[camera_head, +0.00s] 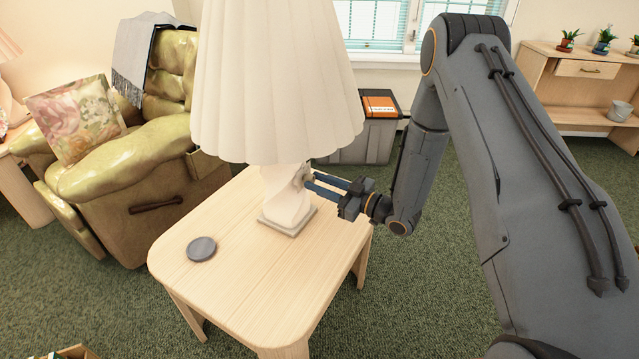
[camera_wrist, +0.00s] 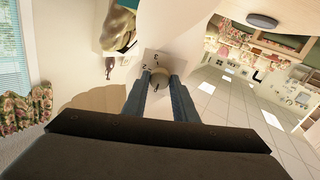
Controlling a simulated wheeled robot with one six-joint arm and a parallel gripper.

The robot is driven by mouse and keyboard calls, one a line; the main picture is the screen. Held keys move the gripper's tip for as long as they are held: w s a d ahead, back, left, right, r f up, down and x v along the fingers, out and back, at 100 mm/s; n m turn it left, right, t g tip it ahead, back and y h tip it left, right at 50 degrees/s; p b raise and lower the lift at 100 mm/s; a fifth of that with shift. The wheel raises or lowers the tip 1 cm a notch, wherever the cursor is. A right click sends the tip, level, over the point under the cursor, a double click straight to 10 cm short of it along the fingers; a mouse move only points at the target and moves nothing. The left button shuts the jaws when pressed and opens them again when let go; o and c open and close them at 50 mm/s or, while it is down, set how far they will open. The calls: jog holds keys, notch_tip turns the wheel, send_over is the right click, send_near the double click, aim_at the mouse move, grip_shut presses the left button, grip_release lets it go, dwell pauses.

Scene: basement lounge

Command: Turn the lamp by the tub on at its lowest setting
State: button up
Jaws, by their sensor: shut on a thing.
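A table lamp with a cream pleated shade (camera_head: 275,80) and a white twisted base (camera_head: 285,197) stands upright on a light wooden side table (camera_head: 240,265). A grey tub (camera_head: 362,142) with an orange-labelled thing on top stands on the floor behind the table. My gripper (camera_head: 308,180) reaches the base from the right, just below the shade. A pale plate with small dark marks lies behind the knob; I cannot read the setting surely. The shade shows no clear glow.
A dark round disc (camera_head: 201,248) lies on the table's left part. A green armchair (camera_head: 140,190) stands behind left. A wooden shelf (camera_head: 575,70) with small plants is at the far right. Green carpet is open around the table.

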jog(key=m, duration=0.4)
jog(key=shift+p, duration=0.3)
jog(key=shift+m, duration=2.4)
jog(key=o, duration=1)
jog(key=shift+o, duration=0.2)
jog(key=shift+d, duration=0.1)
jog(key=v, duration=0.7)
jog(key=shift+s+d+r, duration=0.15)
jog(key=shift+d+r, duration=0.05)
jog(key=shift+d, duration=0.15)
